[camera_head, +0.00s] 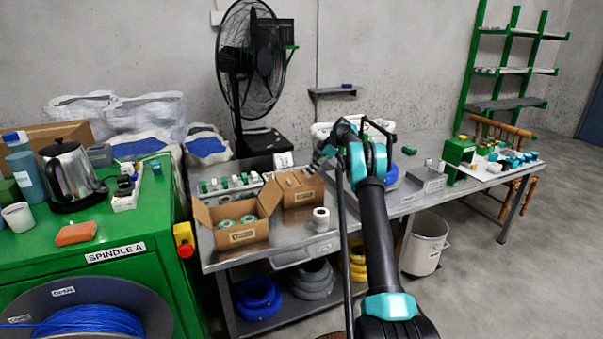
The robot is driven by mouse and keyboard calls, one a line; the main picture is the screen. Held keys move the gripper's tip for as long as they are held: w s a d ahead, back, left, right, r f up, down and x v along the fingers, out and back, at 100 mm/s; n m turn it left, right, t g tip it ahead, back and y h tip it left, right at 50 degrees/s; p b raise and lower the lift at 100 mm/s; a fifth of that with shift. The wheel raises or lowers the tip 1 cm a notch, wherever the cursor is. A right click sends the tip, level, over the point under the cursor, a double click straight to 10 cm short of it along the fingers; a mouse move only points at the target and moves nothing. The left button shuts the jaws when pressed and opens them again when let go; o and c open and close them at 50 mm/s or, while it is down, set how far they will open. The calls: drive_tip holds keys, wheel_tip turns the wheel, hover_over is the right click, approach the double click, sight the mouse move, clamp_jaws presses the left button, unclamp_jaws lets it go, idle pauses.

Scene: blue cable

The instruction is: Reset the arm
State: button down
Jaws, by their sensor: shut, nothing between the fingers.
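My arm rises from the bottom of the head view and bends at an elbow above the metal bench (335,246). My gripper (312,168) points down and to the left from the elbow, over the back of an open cardboard box (300,195). It is shut and small in the picture, with nothing held in it. I cannot tell its height above the box. Blue cable (90,321) is wound on a dark spool (150,300) in the lower left, at the front of the green cabinet marked SPINDLE A (135,262).
Another open box (240,238) holds green-centred rolls; a white roll (321,217) stands beside it. A black fan (250,70) stands behind. The green cabinet carries a kettle (70,175) and an orange block (76,233). A white bucket (428,243) and open floor lie right.

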drive_tip(key=d, duration=0.1)
drive_tip(key=d+f, duration=0.1)
drive_tip(key=shift+w+d, duration=0.3)
drive_tip(key=shift+w, duration=0.1)
drive_tip(key=shift+d+r, duration=0.1)
drive_tip(key=shift+r, duration=0.05)
drive_tip(key=shift+s+r, duration=0.15)
drive_tip(key=shift+r, duration=0.1)
drive_tip(key=s+r+m+t+h, duration=0.1)
drive_tip(key=s+r+m, duration=0.25)
drive_tip(key=s, duration=0.35)
drive_tip(key=s+a+r+m+t+h, duration=0.15)
drive_tip(key=s+m, duration=0.25)
drive_tip(key=s, duration=0.4)
drive_tip(key=s+r+m+t+h, duration=0.1)
drive_tip(key=s+r+m+h, duration=0.2)
drive_tip(key=s, duration=0.4)
drive_tip(key=s+d+f+m+t, duration=0.1)
drive_tip(key=s+f+m, duration=0.2)
drive_tip(key=s, duration=0.9)
drive_tip(key=s+d+f+m+h, duration=0.1)
drive_tip(key=s+f+m, duration=0.3)
drive_tip(key=s, duration=0.8)
drive_tip(key=s+d+f+m+t+h, duration=0.1)
drive_tip(key=s+f+m, duration=0.2)
drive_tip(key=s, duration=0.9)
drive_tip(key=shift+f+t, duration=0.35)
drive_tip(key=shift+f, duration=0.1)
